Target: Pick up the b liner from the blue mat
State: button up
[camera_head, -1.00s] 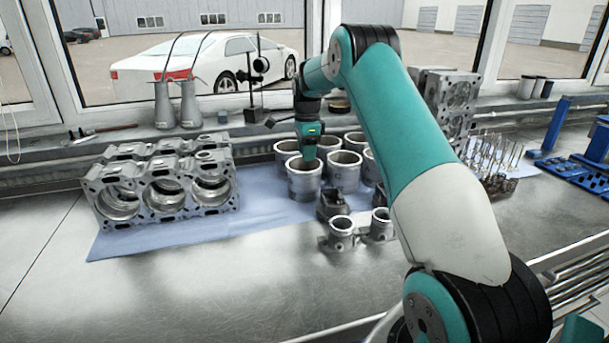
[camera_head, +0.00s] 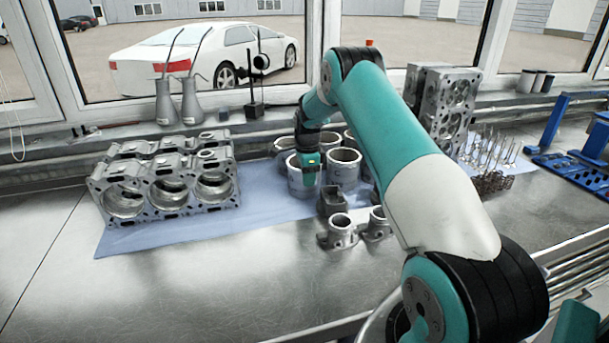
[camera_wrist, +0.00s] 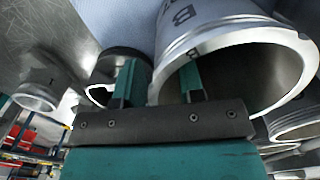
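The b liner (camera_wrist: 200,38) is a grey metal cylinder with a "B" on its wall. It fills the right of the wrist view, its open end facing the camera. In the head view the liner (camera_head: 295,183) stands upright on the blue mat (camera_head: 262,197), partly hidden by my gripper. My gripper (camera_wrist: 158,80) has its two teal fingers apart. The right finger is at the liner's mouth, seemingly inside; the left is outside, with the liner's wall between them. Contact cannot be told. My gripper (camera_head: 309,180) points down at this liner.
Other liners (camera_head: 343,170) stand close to the right and behind. A dark part (camera_head: 333,201) and small metal fittings (camera_head: 341,232) are in front. The engine block (camera_head: 165,190) is on the left of the mat. A cylinder head (camera_head: 445,103) stands at the right.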

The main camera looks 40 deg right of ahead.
grip_shut()
jog(key=shift+r, duration=0.2)
